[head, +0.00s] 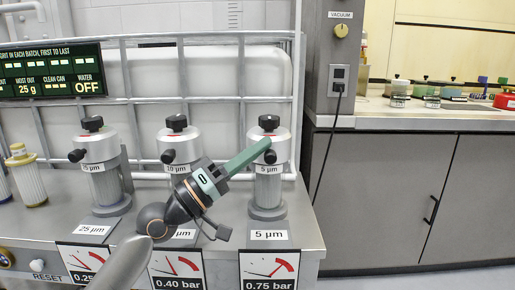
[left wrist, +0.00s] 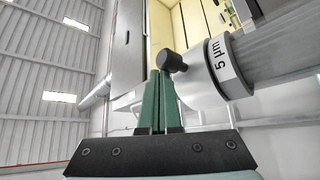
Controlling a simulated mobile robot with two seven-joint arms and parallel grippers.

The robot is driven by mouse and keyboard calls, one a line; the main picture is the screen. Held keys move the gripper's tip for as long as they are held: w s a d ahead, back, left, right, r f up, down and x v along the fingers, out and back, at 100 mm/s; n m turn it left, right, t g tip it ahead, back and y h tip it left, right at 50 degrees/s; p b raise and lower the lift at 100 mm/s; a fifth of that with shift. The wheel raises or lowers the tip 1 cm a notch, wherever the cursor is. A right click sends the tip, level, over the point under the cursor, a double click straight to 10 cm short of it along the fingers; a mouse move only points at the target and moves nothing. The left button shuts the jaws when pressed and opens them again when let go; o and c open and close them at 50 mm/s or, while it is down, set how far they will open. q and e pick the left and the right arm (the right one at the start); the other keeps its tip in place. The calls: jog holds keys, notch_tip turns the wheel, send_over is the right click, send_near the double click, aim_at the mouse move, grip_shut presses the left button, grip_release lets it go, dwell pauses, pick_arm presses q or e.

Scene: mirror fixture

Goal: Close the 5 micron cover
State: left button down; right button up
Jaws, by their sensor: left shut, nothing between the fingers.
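The 5 µm housing (head: 269,190) stands upright at the right end of the bench, behind a "5 µm" plate (head: 269,235). Its white cover (head: 281,139) sits on top, with a black top knob (head: 268,122) and a black side knob (head: 270,157). In the left wrist view, the 5 µm label band (left wrist: 222,60) and the side knob (left wrist: 172,60) show at the right. My left gripper (head: 266,144) is shut and empty, its green fingertips in front of the cover. In the left wrist view, the fingertips (left wrist: 160,74) are right beside the side knob; I cannot tell whether they touch. My right gripper is not in view.
The 10 µm housing (head: 178,142) stands left of it, partly behind my left arm, and the 25 µm housing (head: 97,150) farther left. A loose yellow-capped filter (head: 27,176) stands at the left. A white tank (head: 220,75) behind bars backs the bench.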

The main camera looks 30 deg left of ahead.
pick_arm(q)
jog(key=shift+s+d+f, duration=0.1)
jog(key=shift+f, duration=0.5)
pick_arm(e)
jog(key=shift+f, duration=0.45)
pick_arm(q)
jog(key=shift+f, duration=0.15)
notch_tip(320, 180, up, 6)
jog(key=p, duration=0.5)
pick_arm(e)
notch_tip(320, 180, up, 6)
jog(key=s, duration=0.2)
pick_arm(q)
jog(key=s+a+f+b, duration=0.4)
jog(key=a+f+b, duration=0.3)
jog(key=b, duration=0.2)
jog(key=shift+s, duration=0.15)
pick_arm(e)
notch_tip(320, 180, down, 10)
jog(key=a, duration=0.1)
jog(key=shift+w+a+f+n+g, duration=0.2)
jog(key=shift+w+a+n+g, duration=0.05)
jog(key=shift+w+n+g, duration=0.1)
